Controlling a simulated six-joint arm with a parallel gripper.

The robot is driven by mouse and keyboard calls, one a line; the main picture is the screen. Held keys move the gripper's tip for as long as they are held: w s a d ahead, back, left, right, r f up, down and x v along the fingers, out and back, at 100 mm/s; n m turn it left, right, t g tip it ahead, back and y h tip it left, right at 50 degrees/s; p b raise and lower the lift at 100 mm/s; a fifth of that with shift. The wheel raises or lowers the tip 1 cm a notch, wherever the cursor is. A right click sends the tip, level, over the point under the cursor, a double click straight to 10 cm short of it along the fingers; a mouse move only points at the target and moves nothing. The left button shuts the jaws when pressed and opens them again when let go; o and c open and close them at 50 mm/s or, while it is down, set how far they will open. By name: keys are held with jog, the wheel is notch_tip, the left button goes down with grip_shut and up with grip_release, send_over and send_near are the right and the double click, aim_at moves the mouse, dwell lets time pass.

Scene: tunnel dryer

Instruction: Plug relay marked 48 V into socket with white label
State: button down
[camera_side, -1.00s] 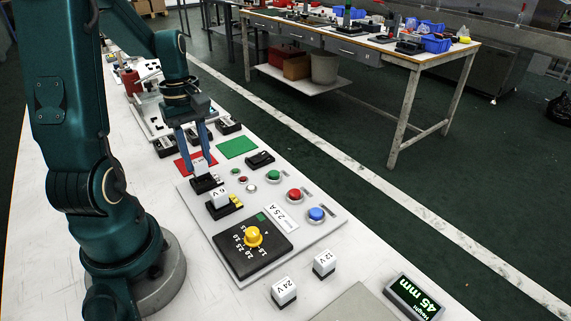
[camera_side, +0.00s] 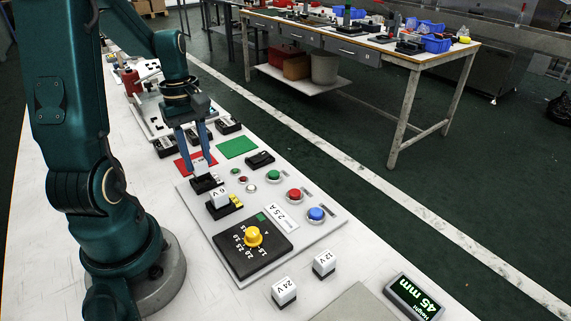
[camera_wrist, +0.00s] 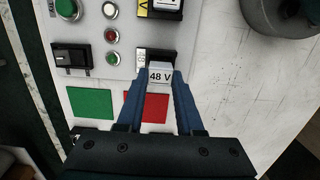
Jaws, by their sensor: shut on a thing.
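The white relay marked 48 V (camera_wrist: 160,76) is held between the two blue fingers of my gripper (camera_wrist: 160,84); it also shows in the side view (camera_side: 200,163). My gripper (camera_side: 196,162) is shut on it at the panel's far end. The black socket with a white label (camera_wrist: 157,57) lies directly by the relay; in the side view the black socket (camera_side: 207,183) is under the fingers. The fingers and relay partly hide this socket. I cannot tell whether the relay's pins are in it.
A 6 V relay (camera_side: 219,198) stands in the neighbouring yellow-labelled socket. Relays marked 24 V (camera_side: 284,291) and 12 V (camera_side: 324,264) stand off the panel. Buttons (camera_side: 294,195), a yellow knob (camera_side: 253,236), a red mat (camera_side: 186,163) and a green mat (camera_side: 238,147) are nearby.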

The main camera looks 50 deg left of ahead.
aim_at(198, 160)
jog(key=shift+f, duration=0.95)
jog(key=shift+c, duration=2.3)
grip_release()
jog(key=shift+r, duration=0.1)
jog(key=shift+a+r, duration=0.15)
jog(key=shift+r, duration=1.1)
jog(key=shift+a+r, duration=0.1)
jog(key=shift+r, duration=1.1)
